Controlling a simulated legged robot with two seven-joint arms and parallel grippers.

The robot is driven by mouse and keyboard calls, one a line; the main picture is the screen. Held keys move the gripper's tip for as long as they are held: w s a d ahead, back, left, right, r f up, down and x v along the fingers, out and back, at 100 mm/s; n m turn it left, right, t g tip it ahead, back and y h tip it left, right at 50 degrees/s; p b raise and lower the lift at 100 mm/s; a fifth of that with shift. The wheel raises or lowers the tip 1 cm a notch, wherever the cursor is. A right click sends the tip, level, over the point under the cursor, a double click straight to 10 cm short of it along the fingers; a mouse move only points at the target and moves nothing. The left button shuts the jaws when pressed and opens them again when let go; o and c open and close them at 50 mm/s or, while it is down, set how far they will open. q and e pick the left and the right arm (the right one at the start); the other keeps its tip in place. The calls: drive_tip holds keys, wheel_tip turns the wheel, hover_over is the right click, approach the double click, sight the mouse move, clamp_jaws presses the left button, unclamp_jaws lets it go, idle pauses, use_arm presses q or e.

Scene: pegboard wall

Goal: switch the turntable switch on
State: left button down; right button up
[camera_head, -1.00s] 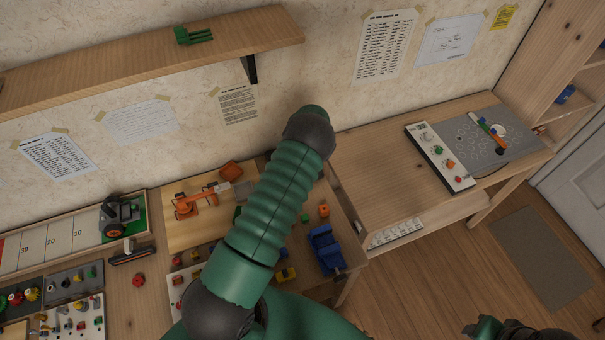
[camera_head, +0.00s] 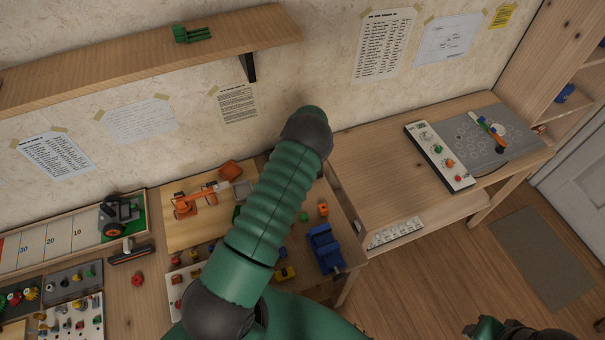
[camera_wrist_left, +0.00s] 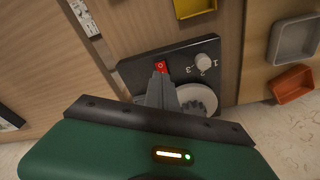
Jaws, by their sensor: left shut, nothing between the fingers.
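In the left wrist view a black panel (camera_wrist_left: 130,73) carries a small red switch (camera_wrist_left: 161,67), a pale round knob (camera_wrist_left: 203,63) and a round grey turntable (camera_wrist_left: 209,94). My left gripper (camera_wrist_left: 160,78) is shut and empty. Its grey fingertips are right at the near edge of the red switch; I cannot tell whether they touch it. The fingers cover part of the panel and the left edge of the turntable. In the head view my own green left arm hides the left gripper and the panel.
In the wrist view a yellow bin (camera_wrist_left: 194,8), a grey bin (camera_wrist_left: 294,39) and an orange bin (camera_wrist_left: 292,85) lie around the panel.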

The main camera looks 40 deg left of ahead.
use_arm(q)
drive_tip(key=shift+a+f, duration=0.45)
drive_tip(key=shift+f, duration=0.15)
drive_tip(key=shift+b, duration=0.3)
use_arm(e)
drive_tip(key=shift+a+f, duration=0.3)
drive_tip(key=shift+a, duration=0.2)
use_arm(q)
drive_tip(key=shift+d+r, duration=0.25)
drive_tip(key=shift+r, duration=0.05)
drive_tip(key=shift+r+p, duration=0.7)
drive_tip(key=shift+r, duration=0.15)
drive_tip(key=shift+a+r+p, duration=0.15)
drive_tip(key=shift+r+p, duration=0.8)
drive_tip(key=shift+r, duration=0.6)
drive_tip(key=shift+r+p, duration=0.5)
drive_tip(key=shift+r, duration=0.4)
use_arm(e)
drive_tip(key=r, duration=0.4)
drive_tip(key=shift+d+r, duration=0.1)
drive_tip(key=shift+d, duration=0.1)
